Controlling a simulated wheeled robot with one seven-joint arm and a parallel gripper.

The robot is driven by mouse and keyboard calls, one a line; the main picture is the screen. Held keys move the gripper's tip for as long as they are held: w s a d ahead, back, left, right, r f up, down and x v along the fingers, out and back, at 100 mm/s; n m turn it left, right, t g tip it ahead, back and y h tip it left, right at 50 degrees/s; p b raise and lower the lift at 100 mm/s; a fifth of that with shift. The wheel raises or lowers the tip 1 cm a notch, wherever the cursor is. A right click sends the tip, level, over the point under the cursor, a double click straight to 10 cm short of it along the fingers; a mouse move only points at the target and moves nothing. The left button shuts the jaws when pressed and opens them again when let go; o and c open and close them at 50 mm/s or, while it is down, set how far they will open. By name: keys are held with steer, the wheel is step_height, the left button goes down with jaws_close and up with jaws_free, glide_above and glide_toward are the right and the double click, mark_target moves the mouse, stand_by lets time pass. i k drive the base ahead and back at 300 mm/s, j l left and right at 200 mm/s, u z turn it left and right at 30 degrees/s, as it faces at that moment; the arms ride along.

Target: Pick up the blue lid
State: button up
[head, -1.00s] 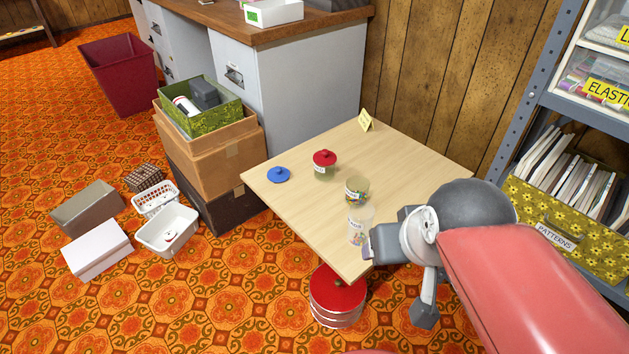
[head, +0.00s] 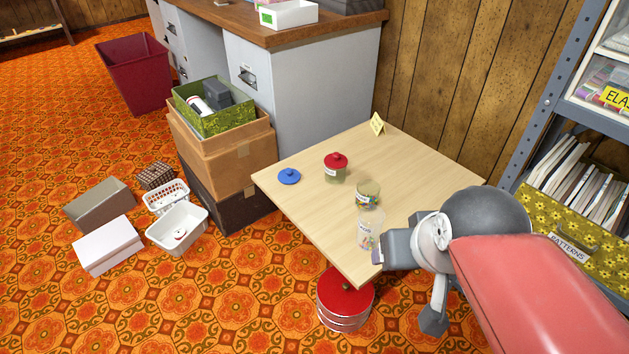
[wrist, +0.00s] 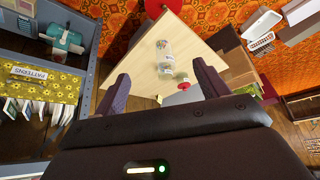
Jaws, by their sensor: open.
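The blue lid (head: 289,176) lies flat near the left corner of the light wood table (head: 300,203), with its small knob up. I cannot make it out in the wrist view. My gripper (head: 376,257) is over the table's near right side, well apart from the lid, beyond the jars. In the wrist view my gripper (wrist: 160,90) is open, its two dark fingers spread wide with nothing between them.
A jar with a red lid (head: 336,160) stands right of the blue lid. An open jar (head: 368,193) and a clear jar (head: 368,232) stand nearer my gripper. A yellow card (head: 377,123) stands at the back. Stacked boxes (head: 235,150) and a grey cabinet (head: 320,90) border the table.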

mark_target(288, 176)
steer(key=i+j, duration=0.2)
steer(key=j, duration=0.15)
steer(key=i+j+z, duration=0.15)
steer(key=i+j, duration=0.25)
steer(key=j, duration=0.35)
steer(key=i+j+z, duration=0.15)
steer(key=j, duration=0.25)
steer(key=i, duration=0.05)
